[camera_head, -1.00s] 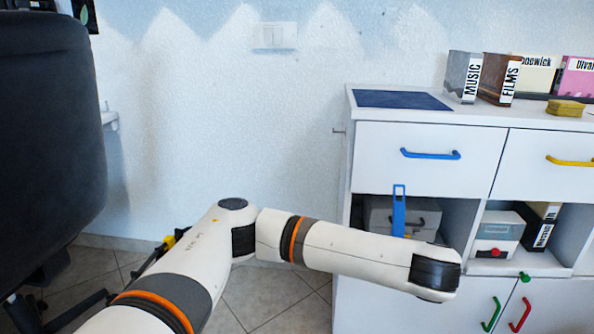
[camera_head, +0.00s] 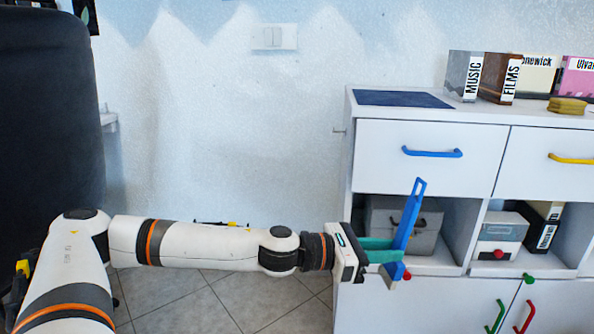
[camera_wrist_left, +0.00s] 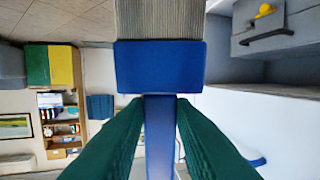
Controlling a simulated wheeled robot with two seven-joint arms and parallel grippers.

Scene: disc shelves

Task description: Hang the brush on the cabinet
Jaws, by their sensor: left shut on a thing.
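The blue brush (camera_head: 408,218) stands nearly upright, tilted a little to the right, with a loop at the top of its handle. My left gripper (camera_head: 388,251) is shut on it low on the handle, with green fingers. In the left wrist view the brush (camera_wrist_left: 160,66) shows its blue head and pale bristles, with its handle between the fingers (camera_wrist_left: 158,108). The white cabinet (camera_head: 428,180) is behind the brush. A small peg (camera_head: 339,131) sticks out from its left side, up and left of the brush. My right gripper is not in view.
A grey box (camera_head: 385,222) sits in the open shelf behind the brush. A blue drawer handle (camera_head: 432,153) juts out above. Boxes and a dark blue mat (camera_head: 402,99) lie on the cabinet top. The wall left of the cabinet is clear; a black chair (camera_head: 45,120) is far left.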

